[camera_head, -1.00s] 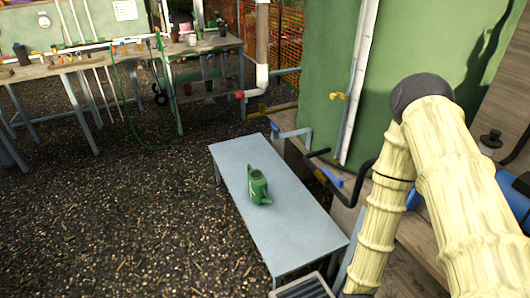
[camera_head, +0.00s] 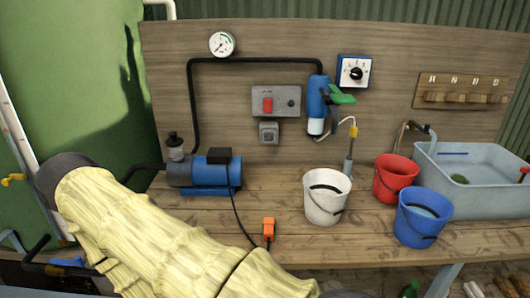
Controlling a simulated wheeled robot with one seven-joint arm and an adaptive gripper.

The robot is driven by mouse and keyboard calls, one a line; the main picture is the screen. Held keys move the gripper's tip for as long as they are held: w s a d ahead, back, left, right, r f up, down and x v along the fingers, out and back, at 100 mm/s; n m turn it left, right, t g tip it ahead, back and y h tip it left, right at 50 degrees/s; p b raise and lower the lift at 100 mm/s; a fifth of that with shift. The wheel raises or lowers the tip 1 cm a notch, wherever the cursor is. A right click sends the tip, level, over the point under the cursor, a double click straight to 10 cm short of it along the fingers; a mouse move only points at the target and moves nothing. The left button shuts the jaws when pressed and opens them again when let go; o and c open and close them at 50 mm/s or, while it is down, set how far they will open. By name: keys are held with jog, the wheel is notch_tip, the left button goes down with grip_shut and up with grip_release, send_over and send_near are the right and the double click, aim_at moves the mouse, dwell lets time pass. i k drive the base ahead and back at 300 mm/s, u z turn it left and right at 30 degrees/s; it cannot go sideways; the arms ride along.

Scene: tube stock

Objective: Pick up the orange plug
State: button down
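The orange plug (camera_head: 268,228) lies on the wooden workbench (camera_head: 285,190), near its front edge. A black cable (camera_head: 236,212) runs from it up to the blue pump (camera_head: 204,172) on its left. The plug is apart from the grey socket (camera_head: 268,132) on the back panel. My arm, in a pale yellow sleeve, crosses the lower left of the view, left of and in front of the plug. My gripper is outside the picture or hidden, so its state does not show.
A white bucket (camera_head: 327,197), a red bucket (camera_head: 396,178) and a blue bucket (camera_head: 423,217) stand right of the plug. A grey basin (camera_head: 475,192) is at the far right. A green tank (camera_head: 75,95) stands at the left. Bare bench lies behind the plug.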

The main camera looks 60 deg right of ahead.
aim_at(268, 223)
jog(key=z, duration=2)
